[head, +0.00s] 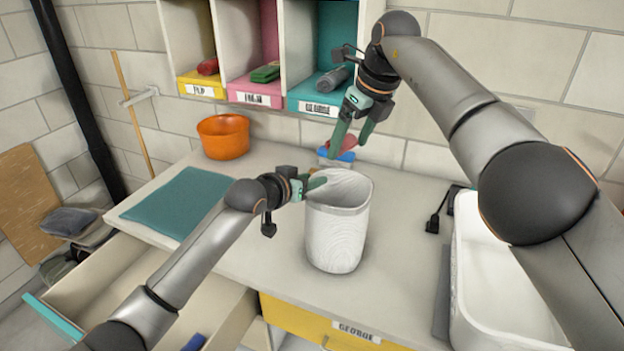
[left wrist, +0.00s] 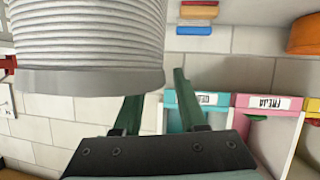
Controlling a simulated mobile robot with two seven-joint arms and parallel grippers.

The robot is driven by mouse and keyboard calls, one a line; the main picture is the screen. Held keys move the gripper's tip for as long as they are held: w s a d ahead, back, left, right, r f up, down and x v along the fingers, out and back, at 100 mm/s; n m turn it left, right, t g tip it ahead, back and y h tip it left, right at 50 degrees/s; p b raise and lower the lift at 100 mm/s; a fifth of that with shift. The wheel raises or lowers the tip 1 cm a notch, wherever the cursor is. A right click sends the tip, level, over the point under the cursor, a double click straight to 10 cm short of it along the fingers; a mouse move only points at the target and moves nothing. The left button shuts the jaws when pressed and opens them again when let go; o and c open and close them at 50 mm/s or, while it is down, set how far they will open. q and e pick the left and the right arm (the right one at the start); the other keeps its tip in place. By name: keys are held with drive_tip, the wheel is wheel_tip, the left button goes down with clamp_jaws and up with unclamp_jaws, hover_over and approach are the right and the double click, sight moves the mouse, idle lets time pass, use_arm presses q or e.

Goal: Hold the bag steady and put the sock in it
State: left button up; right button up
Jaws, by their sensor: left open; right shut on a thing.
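The bag (head: 337,235) is a white, ribbed, open-topped cylinder standing upright near the counter's front edge. It fills the upper left of the left wrist view (left wrist: 90,45). My left gripper (head: 316,187) is open at the left side of the bag's rim. In the left wrist view (left wrist: 157,98) one finger passes behind the rim and the other is clear of the bag. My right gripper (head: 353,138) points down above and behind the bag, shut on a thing. A red shape at its fingertips appears to be the sock (head: 352,145), partly hidden.
An orange pot (head: 223,138) and teal mat (head: 180,202) are left. A white basin (head: 500,290) is right. Labelled cubbies (head: 262,92) hang above; an open drawer (head: 130,270) juts out below.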

use_arm(q)
drive_tip(key=shift+w+d+f, duration=0.1)
drive_tip(key=shift+w+d, duration=0.05)
drive_tip(key=shift+w, duration=0.1)
clamp_jaws()
idle(0.6)
